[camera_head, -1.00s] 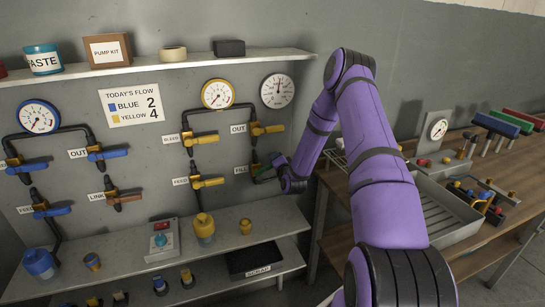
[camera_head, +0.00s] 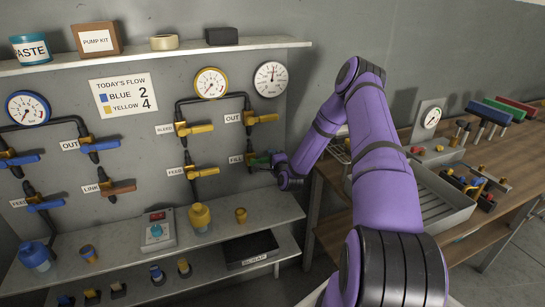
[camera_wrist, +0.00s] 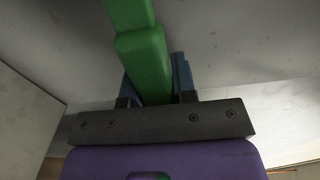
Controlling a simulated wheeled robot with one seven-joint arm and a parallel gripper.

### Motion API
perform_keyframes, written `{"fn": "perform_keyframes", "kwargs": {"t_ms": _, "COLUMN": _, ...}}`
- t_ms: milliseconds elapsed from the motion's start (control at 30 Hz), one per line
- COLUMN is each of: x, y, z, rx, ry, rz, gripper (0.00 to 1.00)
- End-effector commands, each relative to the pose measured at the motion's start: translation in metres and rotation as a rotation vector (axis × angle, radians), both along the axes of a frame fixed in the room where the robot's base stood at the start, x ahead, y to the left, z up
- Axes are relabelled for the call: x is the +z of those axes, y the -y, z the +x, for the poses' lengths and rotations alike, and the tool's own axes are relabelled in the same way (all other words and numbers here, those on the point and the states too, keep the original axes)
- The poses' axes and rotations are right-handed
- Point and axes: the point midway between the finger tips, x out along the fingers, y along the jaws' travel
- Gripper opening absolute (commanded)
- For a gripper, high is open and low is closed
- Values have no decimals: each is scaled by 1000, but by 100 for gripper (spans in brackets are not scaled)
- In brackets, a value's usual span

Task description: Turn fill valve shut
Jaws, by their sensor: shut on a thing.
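The fill valve (camera_head: 250,161) sits on the grey wall panel at the lower right of the yellow pipework, beside its FILL label (camera_head: 236,160). Its green lever (camera_wrist: 146,65) points to the right, roughly level, in the head view. My gripper (camera_wrist: 153,82) is shut on this lever, with one blue finger on each side of it in the wrist view. In the head view my gripper (camera_head: 273,159) is small and partly hides the lever's end.
Close by are the yellow OUT lever (camera_head: 263,118) above and the yellow FEED lever (camera_head: 203,172) to the left. A shelf (camera_head: 270,213) with a yellow bottle (camera_head: 200,217) runs below. A workbench (camera_head: 335,174) with a grey tray (camera_head: 447,222) stands to the right.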

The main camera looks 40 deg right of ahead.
Motion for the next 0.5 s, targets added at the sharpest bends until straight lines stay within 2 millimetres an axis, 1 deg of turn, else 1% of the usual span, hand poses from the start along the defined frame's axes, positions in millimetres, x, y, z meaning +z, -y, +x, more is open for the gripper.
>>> {"fn": "perform_keyframes", "kwargs": {"t_ms": 267, "x": -2, "y": -1, "z": -1, "rx": 1, "ry": -5, "rz": 5, "gripper": 0}}
{"fn": "perform_keyframes", "kwargs": {"t_ms": 300, "x": -2, "y": -1, "z": -1, "rx": 1, "ry": -5, "rz": 5, "gripper": 34}}
{"fn": "perform_keyframes", "kwargs": {"t_ms": 367, "x": -2, "y": -1, "z": -1, "rx": 1, "ry": -4, "rz": 4, "gripper": 48}}
{"fn": "perform_keyframes", "kwargs": {"t_ms": 400, "x": -2, "y": -1, "z": -1, "rx": 1, "ry": -4, "rz": 4, "gripper": 51}}
{"fn": "perform_keyframes", "kwargs": {"t_ms": 500, "x": -1, "y": -1, "z": -1, "rx": 1, "ry": -3, "rz": 3, "gripper": 51}}
